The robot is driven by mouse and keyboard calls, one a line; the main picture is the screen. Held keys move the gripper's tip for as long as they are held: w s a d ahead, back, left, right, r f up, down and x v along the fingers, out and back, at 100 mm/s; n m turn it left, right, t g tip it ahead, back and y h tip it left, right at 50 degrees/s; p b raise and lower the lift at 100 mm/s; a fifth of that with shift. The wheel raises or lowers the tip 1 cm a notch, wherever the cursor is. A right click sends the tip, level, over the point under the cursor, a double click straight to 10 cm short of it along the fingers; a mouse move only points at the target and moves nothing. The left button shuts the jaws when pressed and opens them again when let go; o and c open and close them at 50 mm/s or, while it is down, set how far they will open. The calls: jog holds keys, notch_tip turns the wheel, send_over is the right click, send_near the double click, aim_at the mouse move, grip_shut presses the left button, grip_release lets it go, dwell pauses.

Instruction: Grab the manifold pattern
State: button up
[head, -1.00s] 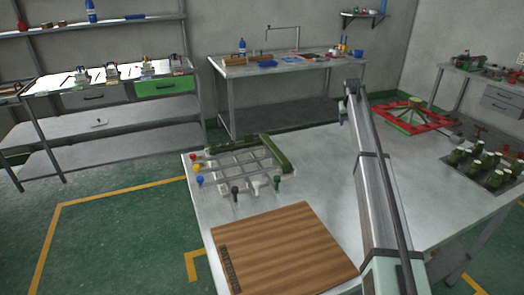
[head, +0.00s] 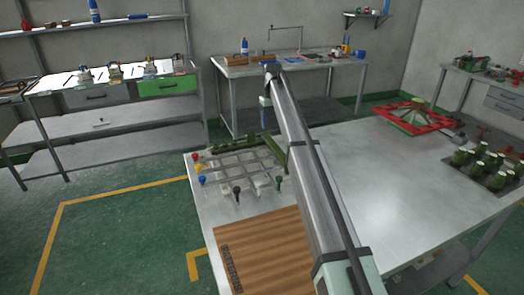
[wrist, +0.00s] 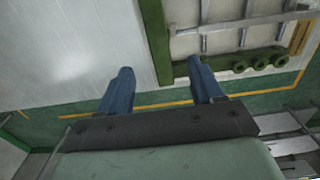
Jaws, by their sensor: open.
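A green piece with several round rings along it, which looks like the manifold pattern (wrist: 262,60), lies at the edge of the grey grid fixture (wrist: 225,22) in the wrist view. In the head view, green parts (head: 232,146) line the back of the fixture (head: 240,172), too small to tell apart. The right finger appears just left of the ringed piece; the left finger is over bare table. In the head view my gripper (head: 265,118) hangs above the fixture's back right, partly hidden by my arm.
Coloured knobs (head: 201,181) stand along the fixture's left and front edges. A brown wooden board (head: 265,250) lies in front of it. A red and green frame (head: 412,116) and a tray of green bottles (head: 485,168) are at right. The table's middle (head: 370,180) is clear.

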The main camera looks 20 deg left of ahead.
aim_at(272, 142)
notch_tip(272, 142, down, 12)
jog(key=shift+d+r, duration=0.15)
jog(key=shift+r, duration=0.1)
dwell(0.4)
jog(key=shift+c, duration=0.4)
jog(key=c, duration=1.1)
jog(key=shift+r, duration=0.1)
